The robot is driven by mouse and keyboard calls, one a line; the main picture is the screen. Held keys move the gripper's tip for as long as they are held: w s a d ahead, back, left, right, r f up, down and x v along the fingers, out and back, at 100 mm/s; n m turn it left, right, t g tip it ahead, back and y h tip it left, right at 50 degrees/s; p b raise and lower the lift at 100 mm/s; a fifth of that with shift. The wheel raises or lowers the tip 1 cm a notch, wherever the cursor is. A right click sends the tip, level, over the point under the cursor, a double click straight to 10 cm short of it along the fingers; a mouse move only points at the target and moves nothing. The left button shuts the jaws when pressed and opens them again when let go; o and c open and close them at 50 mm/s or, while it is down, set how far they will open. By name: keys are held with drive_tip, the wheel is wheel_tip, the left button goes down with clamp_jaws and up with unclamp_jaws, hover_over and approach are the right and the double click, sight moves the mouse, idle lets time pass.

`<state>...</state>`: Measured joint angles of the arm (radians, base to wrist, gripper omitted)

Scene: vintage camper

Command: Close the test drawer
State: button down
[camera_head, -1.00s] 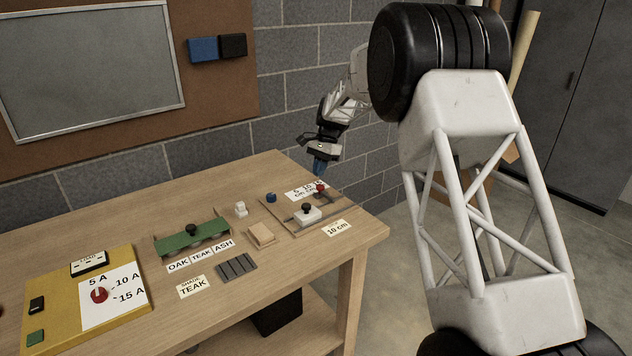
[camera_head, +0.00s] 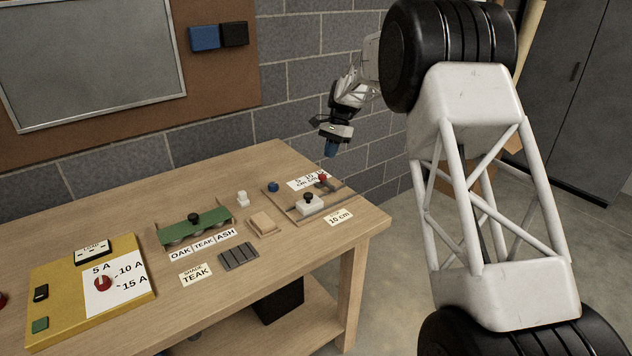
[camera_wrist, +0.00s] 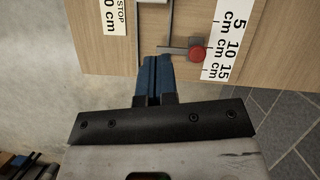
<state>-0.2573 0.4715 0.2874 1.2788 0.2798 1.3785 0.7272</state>
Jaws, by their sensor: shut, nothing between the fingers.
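No part of the bench is clearly recognisable as the test drawer, and I cannot tell whether it is in view. My gripper (camera_head: 331,150) has blue fingers and hangs above the far right end of the wooden bench (camera_head: 120,218). Its fingers are together and empty, also in the wrist view (camera_wrist: 152,80). Below it is a slide fixture with a red knob (camera_head: 322,178) and a white block with a black knob (camera_head: 309,202). In the wrist view the red knob (camera_wrist: 197,54) lies right of the fingertips, beside the centimetre scale (camera_wrist: 222,40). The fingers appear apart from it.
A green-topped fixture (camera_head: 193,228), a tan block (camera_head: 264,223), a dark ribbed plate (camera_head: 238,257) and a yellow panel (camera_head: 60,290) stand on the bench. A black box (camera_head: 280,302) is beneath. A block wall (camera_head: 310,70) is behind; floor is open at right.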

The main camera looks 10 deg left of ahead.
sight(305, 193)
drive_tip(key=x, duration=0.9)
drive_tip(key=shift+s+f, duration=0.1)
drive_tip(key=shift+f, duration=0.3)
drive_tip(key=shift+s+a, duration=0.6)
drive_tip(key=shift+s, duration=0.25)
drive_tip(key=shift+s+a+f, duration=0.1)
drive_tip(key=shift+s+a, duration=0.4)
drive_tip(key=shift+s, duration=0.35)
drive_tip(key=shift+s+a, duration=1.3)
drive_tip(key=shift+f, duration=0.1)
